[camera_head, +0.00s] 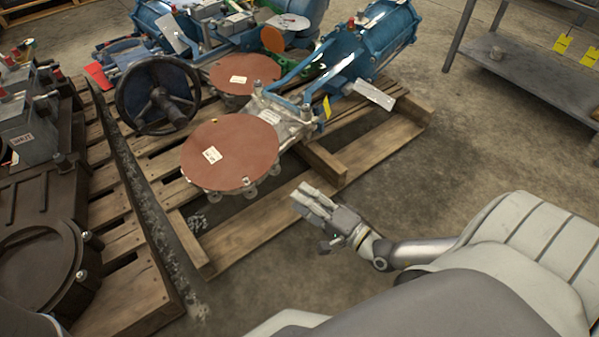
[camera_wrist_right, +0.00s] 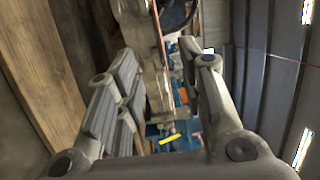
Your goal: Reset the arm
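My right gripper (camera_head: 318,207) is in the head view, above the bare floor beside the front right edge of a wooden pallet. In the right wrist view its fingers (camera_wrist_right: 165,95) stand apart with a gap between them and nothing held. Through the gap show parts of the blue and metal valve equipment and a yellow tag (camera_wrist_right: 170,139). My right arm comes in from the lower right. My left gripper does not show in either view.
The pallet (camera_head: 240,232) bears valves with reddish-brown round covers (camera_head: 230,155), a dark handwheel (camera_head: 158,95) and blue actuators (camera_head: 372,38). Another pallet (camera_head: 135,290) with dark valves is at left. A grey shelf (camera_head: 530,75) stands top right. Floor (camera_head: 440,170) between is clear.

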